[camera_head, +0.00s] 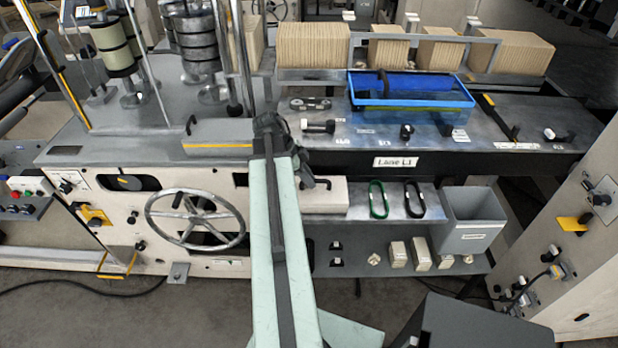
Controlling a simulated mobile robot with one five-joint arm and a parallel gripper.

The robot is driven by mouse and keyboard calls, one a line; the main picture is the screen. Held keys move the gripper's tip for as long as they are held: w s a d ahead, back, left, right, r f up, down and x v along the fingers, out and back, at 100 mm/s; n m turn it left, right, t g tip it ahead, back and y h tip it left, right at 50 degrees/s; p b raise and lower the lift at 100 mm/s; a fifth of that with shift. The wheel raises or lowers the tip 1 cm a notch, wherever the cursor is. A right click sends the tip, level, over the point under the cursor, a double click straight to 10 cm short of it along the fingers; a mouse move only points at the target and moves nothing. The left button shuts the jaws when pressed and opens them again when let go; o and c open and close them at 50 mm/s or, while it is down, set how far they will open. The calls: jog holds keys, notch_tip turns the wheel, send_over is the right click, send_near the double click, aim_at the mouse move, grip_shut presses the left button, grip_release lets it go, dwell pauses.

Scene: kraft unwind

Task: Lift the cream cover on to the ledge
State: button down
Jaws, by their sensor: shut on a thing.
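The cream cover (328,196) is a pale block just right of my arm, below the front edge of the bench. Its left part is hidden behind my arm. My gripper (315,183) is at the top of the cover, small and dark in the view, and is shut on it. The fingertips are partly hidden by my arm. A grey ledge (350,211) holding a green loop and a black loop lies directly right of the cover. I cannot tell whether the cover rests on the ledge or hangs just above it.
A grey cover (222,137) with a black handle lies on the machine top at left. A large handwheel (195,220) stands out from the machine front. A grey bin (472,222) is right of the ledge. The lower shelf (350,262) holds several small blocks. A blue tray (410,90) sits on the bench.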

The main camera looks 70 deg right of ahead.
jog(key=shift+f+b, duration=0.35)
jog(key=shift+f, duration=0.1)
jog(key=c, duration=1.3)
grip_release()
jog(key=shift+r, duration=0.1)
jog(key=shift+c, duration=0.2)
